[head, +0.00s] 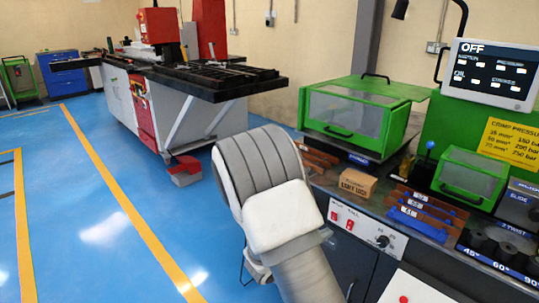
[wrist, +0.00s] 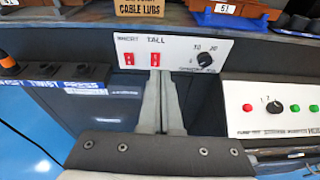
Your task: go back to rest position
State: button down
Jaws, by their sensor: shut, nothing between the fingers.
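My gripper (wrist: 160,76) shows in the wrist view with its two fingers together and nothing between them. Its tips point at the lower part of a white control panel (wrist: 182,58), in front of the red switch (wrist: 155,60) under the word TALL. I cannot tell whether the tips touch the panel. A second red switch (wrist: 128,60) and a black dial (wrist: 205,59) are on the same panel. In the head view my arm fills the middle and hides the gripper, while the panel (head: 365,239) shows just right of the arm.
The bench carries a green machine with a clear cover (head: 345,112), a cardboard box (head: 357,184), blue and brown trays and a smaller green cover (head: 470,177). A screen (head: 490,72) reads OFF. A second white panel (wrist: 275,108) sits lower right. Blue floor (head: 100,200) at left is clear.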

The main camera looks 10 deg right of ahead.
jog(key=s+d+r+m+g+y, duration=0.2)
jog(key=s+r+m+g, duration=0.2)
jog(key=s+r+m, duration=0.3)
jog(key=s+d+r+m+g+y, duration=0.1)
jog(key=s+d+r+m+g, duration=0.2)
jog(key=s+m, duration=0.45)
jog(key=s+a+r+m+t+y, duration=0.3)
jog(key=s+a+r+m+y, duration=0.65)
jog(key=s+a, duration=0.3)
notch_tip(320, 180, up, 18)
jog(key=p, duration=1.7)
jog(key=shift+s+f+m+t+p, duration=0.2)
jog(key=shift+s+m+t+p, duration=0.1)
jog(key=shift+s+m+p, duration=0.1)
